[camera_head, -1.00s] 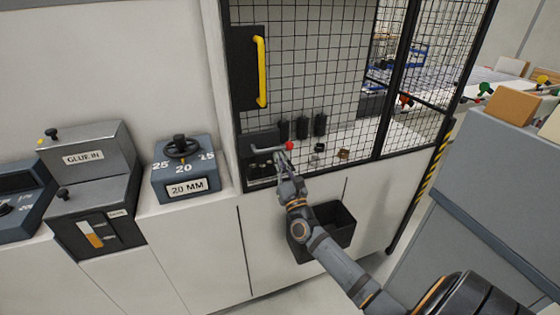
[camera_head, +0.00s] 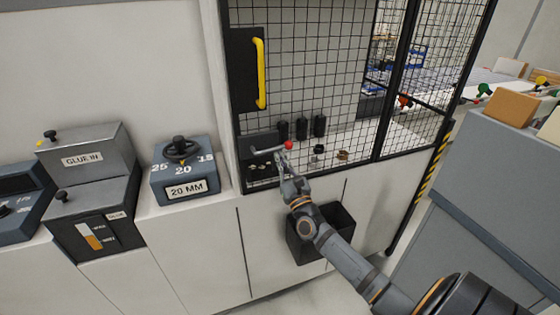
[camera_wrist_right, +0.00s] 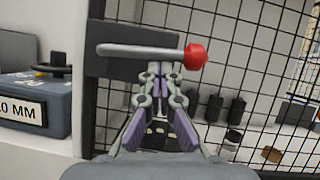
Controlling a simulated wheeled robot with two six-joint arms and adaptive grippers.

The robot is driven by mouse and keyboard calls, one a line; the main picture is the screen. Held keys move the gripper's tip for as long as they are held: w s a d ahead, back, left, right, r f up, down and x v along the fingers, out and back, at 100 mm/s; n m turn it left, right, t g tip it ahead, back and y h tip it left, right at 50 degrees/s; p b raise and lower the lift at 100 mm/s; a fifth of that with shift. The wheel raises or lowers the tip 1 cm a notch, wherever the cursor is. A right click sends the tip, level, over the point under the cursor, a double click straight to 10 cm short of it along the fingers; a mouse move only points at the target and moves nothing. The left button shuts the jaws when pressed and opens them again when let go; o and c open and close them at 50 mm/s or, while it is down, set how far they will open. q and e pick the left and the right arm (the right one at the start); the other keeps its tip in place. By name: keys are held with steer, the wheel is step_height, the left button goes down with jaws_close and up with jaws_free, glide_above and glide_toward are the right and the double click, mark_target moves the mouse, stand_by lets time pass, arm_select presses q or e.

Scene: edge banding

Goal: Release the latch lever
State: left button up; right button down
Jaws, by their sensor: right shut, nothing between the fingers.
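The latch lever is a grey rod with a red knob (camera_head: 289,145), on a dark latch block (camera_head: 257,141) at the lower left of the mesh guard door. In the right wrist view the rod (camera_wrist_right: 140,49) lies nearly level and its red knob (camera_wrist_right: 195,57) points right. My right gripper (camera_head: 281,158) is shut and empty, just below the rod near the knob. In the right wrist view the fingertips (camera_wrist_right: 166,68) reach up close under the rod; I cannot tell whether they touch it. My left gripper is not in view.
A yellow handle (camera_head: 261,72) stands upright on the mesh door. A dial box marked 20 MM (camera_head: 186,187) and a glue unit (camera_head: 84,150) stand to the left. A black bin (camera_head: 335,215) is below the door. Several black cylinders stand behind the mesh.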

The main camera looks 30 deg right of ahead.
mark_target(282, 148)
step_height(282, 148, up, 4)
steer(key=n+y, duration=0.1)
steer(key=n, duration=0.1)
steer(key=n+y+p, duration=0.1)
steer(key=n, duration=0.2)
steer(key=n+y+p, duration=0.1)
steer(key=n+y, duration=0.1)
steer(key=shift+d+f+g, duration=0.1)
steer(key=shift+d+g, duration=0.05)
steer(key=shift+g, duration=0.15)
steer(key=r+n+p, duration=0.1)
steer(key=n, duration=0.1)
steer(key=r+n+g+y+p, duration=0.1)
steer(key=n, duration=0.1)
steer(key=a+n+y+p, duration=0.1)
steer(key=n, duration=0.1)
steer(key=shift+w+a+r+g+p, duration=0.1)
steer(key=shift+r+g+p, duration=0.2)
steer(key=shift+r, duration=0.1)
steer(key=shift+a+r, duration=0.1)
steer(key=shift+a, duration=0.05)
